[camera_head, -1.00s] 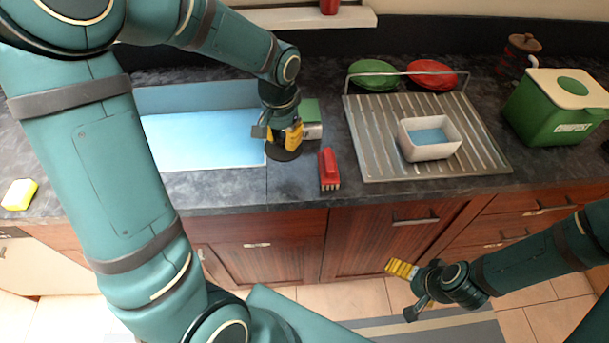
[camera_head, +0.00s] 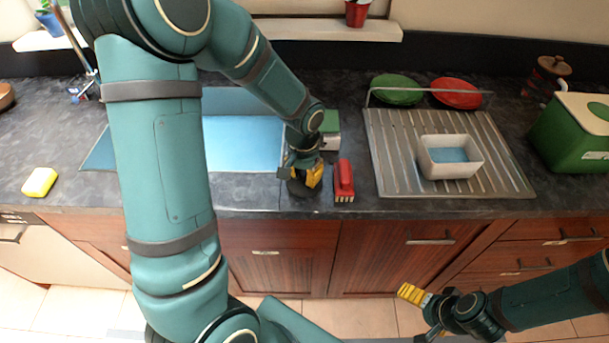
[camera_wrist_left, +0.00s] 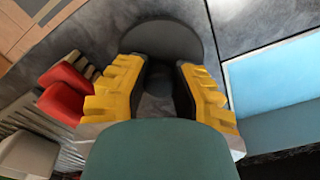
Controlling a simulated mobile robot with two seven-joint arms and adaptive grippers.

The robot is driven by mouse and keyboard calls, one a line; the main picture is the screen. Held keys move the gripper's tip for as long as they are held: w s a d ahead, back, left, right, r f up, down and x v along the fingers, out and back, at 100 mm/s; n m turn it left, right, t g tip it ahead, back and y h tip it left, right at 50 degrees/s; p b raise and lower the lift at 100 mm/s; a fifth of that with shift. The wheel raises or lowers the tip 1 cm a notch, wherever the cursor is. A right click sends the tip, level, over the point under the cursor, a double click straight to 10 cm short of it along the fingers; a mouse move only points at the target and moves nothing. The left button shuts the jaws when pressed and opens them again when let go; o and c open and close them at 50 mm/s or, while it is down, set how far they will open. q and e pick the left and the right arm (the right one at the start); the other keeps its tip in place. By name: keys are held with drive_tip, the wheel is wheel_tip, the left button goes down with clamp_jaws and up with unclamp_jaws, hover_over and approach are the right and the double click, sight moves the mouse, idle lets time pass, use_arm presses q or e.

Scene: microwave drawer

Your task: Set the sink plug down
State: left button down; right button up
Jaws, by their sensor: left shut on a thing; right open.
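The sink plug (camera_head: 299,189) is a dark round disc with a small knob on top. My left gripper (camera_head: 309,177) is shut on the knob, with yellow fingertips on both sides of it. The plug is at the counter, between the sink and the red brush; I cannot tell whether it touches the surface. In the left wrist view the plug's disc (camera_wrist_left: 165,40) shows beyond the fingertips (camera_wrist_left: 158,75). My right gripper (camera_head: 420,308) is open and empty, low in front of the cabinets.
The red brush (camera_head: 344,178) stands close right of the plug. The blue sink basin (camera_head: 245,143) is to the left. The ridged metal drainer (camera_head: 400,180) holds a white tub (camera_head: 450,168). A green-topped sponge or box (camera_head: 331,125) is behind. The counter's front edge is near.

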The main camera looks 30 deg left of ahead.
sight(303, 173)
use_arm(q)
drive_tip(key=shift+f, duration=0.15)
drive_tip(key=shift+f, duration=0.1)
drive_tip(key=shift+f, duration=0.15)
drive_tip(key=c, duration=0.9)
unclamp_jaws()
drive_tip(key=shift+o, duration=0.2)
drive_tip(key=shift+r, duration=0.35)
wheel_tip(303, 173, up, 12)
drive_tip(key=p, duration=0.2)
drive_tip(key=shift+s, duration=0.2)
drive_tip(key=shift+f, duration=0.15)
